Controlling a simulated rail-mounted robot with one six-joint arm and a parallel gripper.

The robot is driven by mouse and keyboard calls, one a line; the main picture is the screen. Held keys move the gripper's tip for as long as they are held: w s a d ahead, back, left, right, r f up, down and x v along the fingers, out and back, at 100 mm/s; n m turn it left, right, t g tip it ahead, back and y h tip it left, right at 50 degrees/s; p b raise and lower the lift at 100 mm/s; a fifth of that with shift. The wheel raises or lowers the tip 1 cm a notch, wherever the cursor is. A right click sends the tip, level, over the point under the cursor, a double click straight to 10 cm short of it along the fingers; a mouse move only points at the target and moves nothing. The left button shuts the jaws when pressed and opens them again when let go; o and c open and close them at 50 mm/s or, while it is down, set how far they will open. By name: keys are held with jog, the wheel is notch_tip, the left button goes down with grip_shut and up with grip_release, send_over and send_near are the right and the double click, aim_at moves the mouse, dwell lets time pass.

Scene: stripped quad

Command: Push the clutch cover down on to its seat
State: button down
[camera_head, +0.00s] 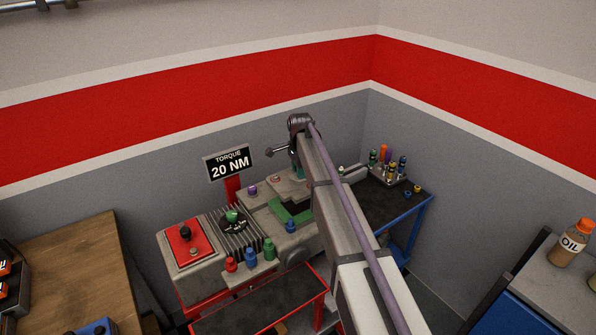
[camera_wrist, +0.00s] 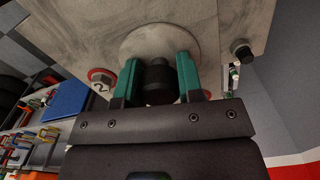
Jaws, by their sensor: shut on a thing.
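My gripper (camera_wrist: 158,68) has two teal fingers shut on a dark knob (camera_wrist: 158,85) in the wrist view. Behind the knob is a round grey disc on a broad grey metal surface (camera_wrist: 210,25), which I take to be the clutch cover or the casing around it; I cannot tell where one ends. In the head view my gripper (camera_head: 298,172) points down over the back right of the grey engine block (camera_head: 190,265).
Red, blue and green capped pieces (camera_head: 250,255) line the block's front. A torque sign (camera_head: 229,162) stands behind. A dark side table (camera_head: 385,200) holds coloured pieces at right. An oil bottle (camera_head: 571,244) stands far right.

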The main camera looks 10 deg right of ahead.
aim_at(300, 183)
jog(key=shift+d, duration=0.1)
notch_tip(300, 183, down, 6)
jog(key=b, duration=0.6)
jog(key=shift+f+b, duration=1.7)
jog(key=shift+b, duration=0.05)
dwell(1.1)
jog(key=c, duration=0.7)
grip_release()
jog(key=shift+r, duration=0.1)
notch_tip(300, 183, up, 11)
jog(key=p, duration=1.1)
